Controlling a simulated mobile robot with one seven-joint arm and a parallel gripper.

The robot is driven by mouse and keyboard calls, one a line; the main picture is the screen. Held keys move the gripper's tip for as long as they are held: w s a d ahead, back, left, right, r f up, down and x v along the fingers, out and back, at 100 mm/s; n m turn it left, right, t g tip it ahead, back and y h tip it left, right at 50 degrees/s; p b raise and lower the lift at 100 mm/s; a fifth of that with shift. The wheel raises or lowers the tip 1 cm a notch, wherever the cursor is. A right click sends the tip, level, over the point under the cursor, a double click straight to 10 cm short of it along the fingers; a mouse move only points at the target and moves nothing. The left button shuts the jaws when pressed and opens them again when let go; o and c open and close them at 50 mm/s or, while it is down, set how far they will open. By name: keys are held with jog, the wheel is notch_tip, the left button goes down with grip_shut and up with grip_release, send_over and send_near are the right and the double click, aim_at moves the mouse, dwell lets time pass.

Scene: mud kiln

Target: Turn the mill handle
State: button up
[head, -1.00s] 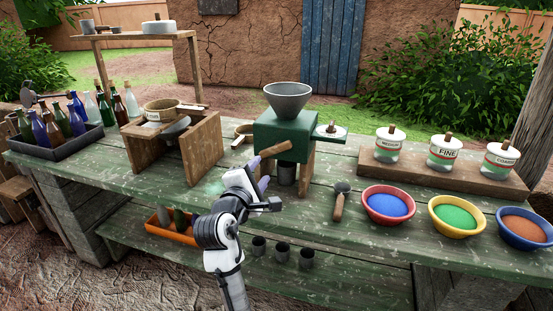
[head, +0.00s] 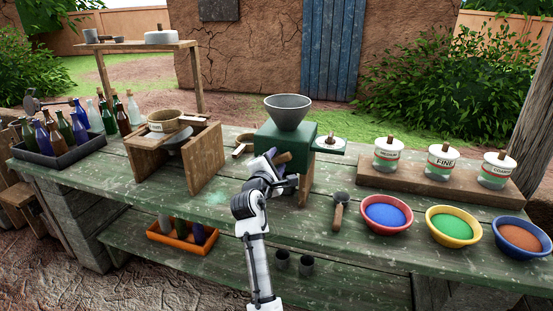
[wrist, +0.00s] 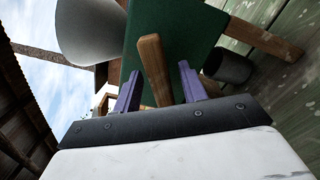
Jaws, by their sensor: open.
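The mill is a green box (head: 302,145) with a grey funnel (head: 288,110) on top, standing on wooden legs on the green workbench. Its wooden handle (head: 283,158) points out at the front toward me. In the wrist view the handle (wrist: 154,68) lies between the two purple fingers of my gripper (wrist: 158,88), with gaps on both sides. My gripper (head: 276,160) is open around the handle in front of the mill. In the wrist view the funnel (wrist: 88,30) shows at upper left and a metal cup (wrist: 228,67) under the mill at right.
A metal scoop (head: 340,208) and bowls of blue (head: 386,214), green (head: 454,225) and orange (head: 522,237) powder stand right of the mill. Labelled jars (head: 441,162) stand behind them. A wooden stand (head: 205,160) and a bottle tray (head: 62,155) are at left.

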jog(key=shift+w+d, duration=0.15)
jog(key=shift+w, duration=0.15)
jog(key=shift+c, duration=0.4)
grip_shut()
jog(key=shift+m, duration=0.3)
